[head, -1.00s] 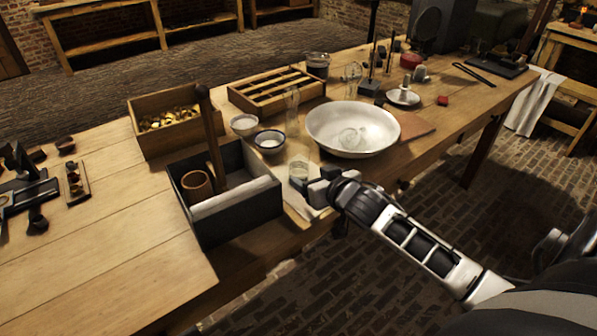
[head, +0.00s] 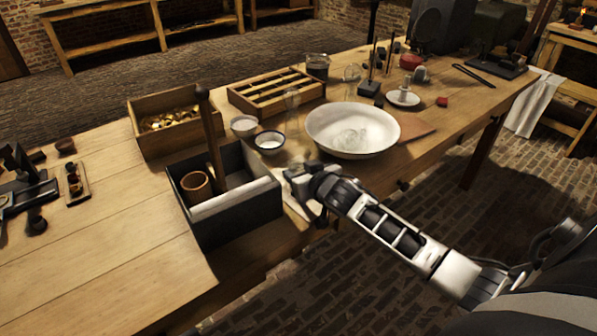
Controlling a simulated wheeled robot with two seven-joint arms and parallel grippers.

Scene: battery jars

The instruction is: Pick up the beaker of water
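A small clear glass vessel (head: 293,169), probably the beaker of water, stands near the front edge of the table, right of the dark box. It is mostly hidden by my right gripper (head: 297,181), which is at it from the front right. I cannot tell whether the fingers are around it or closed on it, nor see its water level. Other glassware stands farther back: a clear glass (head: 291,98) by the slotted rack and a beaker of dark liquid (head: 317,66). My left gripper is not in view.
A wide white basin (head: 387,124) stands just behind and right of my gripper. A white bowl (head: 269,142) is behind it. The dark box (head: 237,217) with a clay cup and upright post is close on the left. The front-left tabletop is clear.

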